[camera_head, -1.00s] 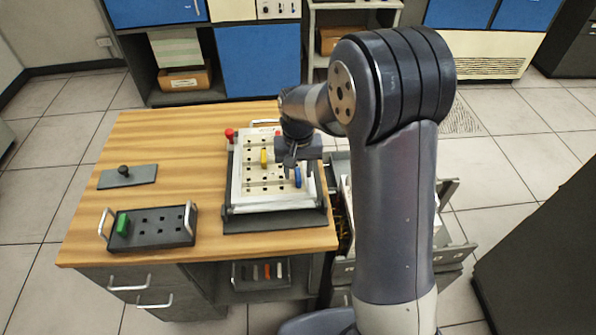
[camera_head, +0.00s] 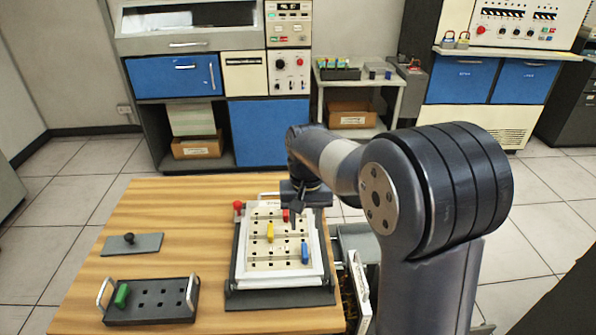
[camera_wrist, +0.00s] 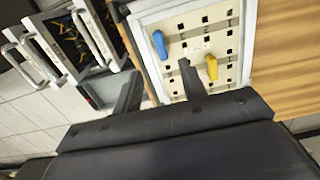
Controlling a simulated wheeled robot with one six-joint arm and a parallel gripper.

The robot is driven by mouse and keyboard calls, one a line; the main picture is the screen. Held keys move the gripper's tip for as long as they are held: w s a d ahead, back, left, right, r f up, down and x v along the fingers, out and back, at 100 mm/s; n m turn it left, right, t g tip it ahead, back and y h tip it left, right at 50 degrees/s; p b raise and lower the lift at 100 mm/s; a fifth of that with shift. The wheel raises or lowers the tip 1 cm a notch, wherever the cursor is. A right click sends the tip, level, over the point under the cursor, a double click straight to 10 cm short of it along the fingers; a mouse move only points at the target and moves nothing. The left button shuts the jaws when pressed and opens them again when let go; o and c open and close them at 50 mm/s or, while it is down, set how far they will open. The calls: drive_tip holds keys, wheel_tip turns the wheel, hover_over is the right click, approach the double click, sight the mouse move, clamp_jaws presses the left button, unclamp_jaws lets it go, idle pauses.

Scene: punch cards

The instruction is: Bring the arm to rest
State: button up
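My gripper (camera_head: 297,213) hangs above the back part of a white punch board (camera_head: 262,250) on the wooden table. In the wrist view my gripper (camera_wrist: 160,82) shows two dark fingers spread apart with nothing between them. The board holds a yellow peg (camera_head: 270,232), a blue peg (camera_head: 305,252) and a red peg (camera_head: 286,215), the red one partly hidden by my gripper. The wrist view also shows the blue peg (camera_wrist: 160,44) and the yellow peg (camera_wrist: 211,67), both apart from the fingers.
A dark tray (camera_head: 150,312) with handles and a green peg (camera_head: 121,294) stands front left. A grey plate (camera_head: 132,244) with a black knob lies behind it. A red knob (camera_head: 238,205) is at the board's back left. Blue cabinets (camera_head: 270,135) stand behind the table.

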sight(305, 251)
wheel_tip(305, 251, down, 10)
drive_tip(key=shift+f, duration=0.2)
drive_tip(key=shift+r+p, duration=0.3)
drive_tip(key=shift+r, duration=0.05)
drive_tip(key=shift+f, duration=0.15)
wheel_tip(305, 251, up, 10)
wheel_tip(305, 251, down, 10)
drive_tip(key=shift+f, duration=0.25)
wheel_tip(305, 251, up, 8)
drive_tip(key=p, duration=0.5)
idle(0.4)
